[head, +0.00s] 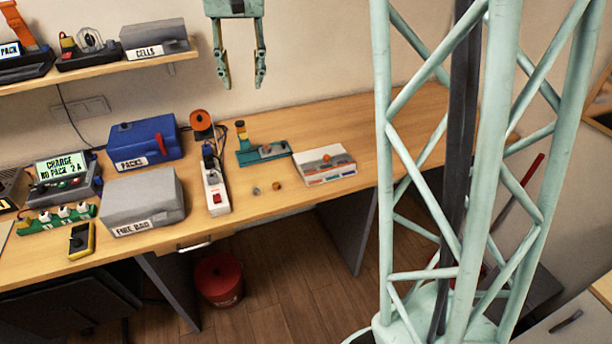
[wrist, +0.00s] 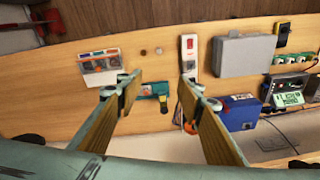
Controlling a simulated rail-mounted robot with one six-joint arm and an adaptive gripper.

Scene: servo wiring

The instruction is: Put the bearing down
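My gripper (head: 242,80) hangs above the back of the bench with its two fingers spread wide and nothing between them. In the wrist view the fingers (wrist: 156,92) are also apart and empty. Two small round pieces lie on the bare wood: a grey one (head: 256,191), which looks like the bearing, and a brass-coloured one (head: 278,186) to its right. Both are too small to identify surely. In the wrist view the grey piece (wrist: 158,50) and the brass-coloured piece (wrist: 143,53) lie beyond the fingertips, well apart from them.
A teal fixture (head: 263,152) stands behind the small pieces. A white compartment box (head: 325,166) is to their right and a power strip (head: 214,187) to their left. A grey fire bag box (head: 143,202) and blue packs case (head: 144,141) stand further left. The bench's right side is clear.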

